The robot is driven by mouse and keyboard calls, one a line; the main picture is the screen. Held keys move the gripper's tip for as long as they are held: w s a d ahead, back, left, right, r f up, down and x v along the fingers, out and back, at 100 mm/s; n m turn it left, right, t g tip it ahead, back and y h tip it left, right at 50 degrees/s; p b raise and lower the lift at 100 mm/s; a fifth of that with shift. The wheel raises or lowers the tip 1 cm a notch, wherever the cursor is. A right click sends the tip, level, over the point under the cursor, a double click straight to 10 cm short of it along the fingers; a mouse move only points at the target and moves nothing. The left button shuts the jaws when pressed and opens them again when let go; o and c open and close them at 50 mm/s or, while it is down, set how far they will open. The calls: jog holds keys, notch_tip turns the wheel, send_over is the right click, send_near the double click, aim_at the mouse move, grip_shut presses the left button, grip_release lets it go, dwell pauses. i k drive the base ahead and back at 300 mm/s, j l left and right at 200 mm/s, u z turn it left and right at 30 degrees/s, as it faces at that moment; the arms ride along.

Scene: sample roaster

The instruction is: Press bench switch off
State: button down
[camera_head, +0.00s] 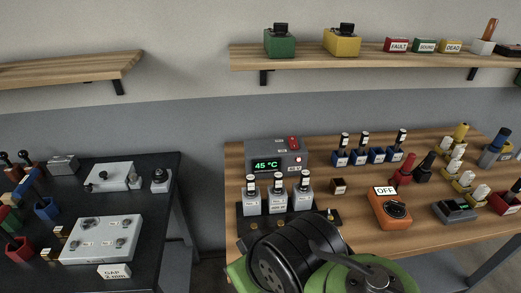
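An orange box (391,219) stands on the right wooden bench. It has a dark round knob or button (396,209) on its top and a white sign reading OFF (384,190) at its back edge. A grey unit (264,146) further back left on the same bench has a green display reading 45 °C and a red switch (294,143). My green and black arm fills the bottom middle, in front of the bench and to the lower left of the orange box. My gripper's fingers do not show.
A dark rack (243,228) with several labelled grey holders stands left of the orange box, partly hidden by my arm. Blue holders, red and black-handled items and a grey scale-like device (455,211) surround the box. A dark table (150,219) stands left, across a gap.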

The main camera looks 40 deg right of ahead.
aim_at(293, 145)
jog(key=z, duration=1.25)
jog(key=l+u, duration=0.65)
jog(key=j, duration=0.1)
